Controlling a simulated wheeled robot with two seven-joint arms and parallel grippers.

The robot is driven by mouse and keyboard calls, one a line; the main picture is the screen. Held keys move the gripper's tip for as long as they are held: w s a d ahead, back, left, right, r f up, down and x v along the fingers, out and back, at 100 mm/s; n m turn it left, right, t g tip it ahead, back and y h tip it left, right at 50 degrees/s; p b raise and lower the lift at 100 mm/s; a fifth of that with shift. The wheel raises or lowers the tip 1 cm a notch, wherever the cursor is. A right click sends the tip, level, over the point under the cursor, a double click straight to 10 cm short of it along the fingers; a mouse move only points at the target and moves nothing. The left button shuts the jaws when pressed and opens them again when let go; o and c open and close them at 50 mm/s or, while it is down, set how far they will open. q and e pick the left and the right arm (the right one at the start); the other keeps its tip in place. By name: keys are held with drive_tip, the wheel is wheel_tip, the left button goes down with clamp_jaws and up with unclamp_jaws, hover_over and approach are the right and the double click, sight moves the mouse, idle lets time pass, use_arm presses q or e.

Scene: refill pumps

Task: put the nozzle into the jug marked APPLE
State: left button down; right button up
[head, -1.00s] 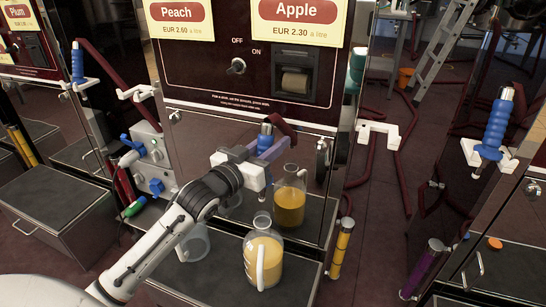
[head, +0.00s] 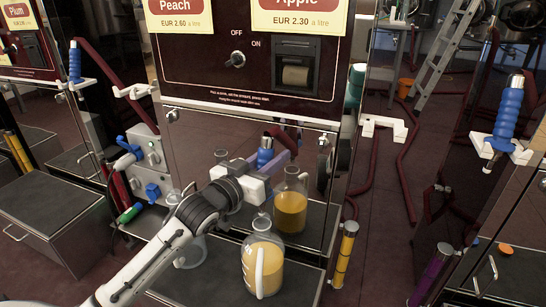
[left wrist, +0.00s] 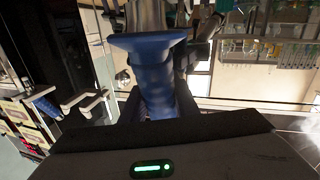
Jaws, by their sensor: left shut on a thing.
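My left gripper (head: 268,172) is shut on a nozzle with a blue grip (head: 265,157), in front of the pump's shiny front panel. The blue grip also fills the space between the fingers in the left wrist view (left wrist: 157,82). The nozzle's lower end is hidden behind the gripper. A clear jug (head: 263,268) with yellow juice and a pale handle stands on the shelf, below and in front of the gripper. A second, emptier jug (head: 190,250) stands left of it, partly behind my arm. No APPLE mark on either jug is readable. My right gripper is out of view.
The amber jug shape in the panel (head: 290,208) looks like a reflection. Peach and Apple (head: 297,18) price signs top the pump. A dark red hose (head: 288,142) runs by the nozzle. A yellow cylinder (head: 344,255) stands at the shelf's right. Another blue nozzle (head: 508,115) hangs far right.

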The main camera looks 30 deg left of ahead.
use_arm(q)
wheel_tip(320, 180, down, 8)
drive_tip(key=b, duration=0.4)
drive_tip(key=shift+s, duration=0.15)
idle(1.2)
drive_tip(key=shift+f, duration=0.1)
drive_tip(key=c, duration=1.3)
unclamp_jaws()
drive_tip(key=shift+f, duration=0.1)
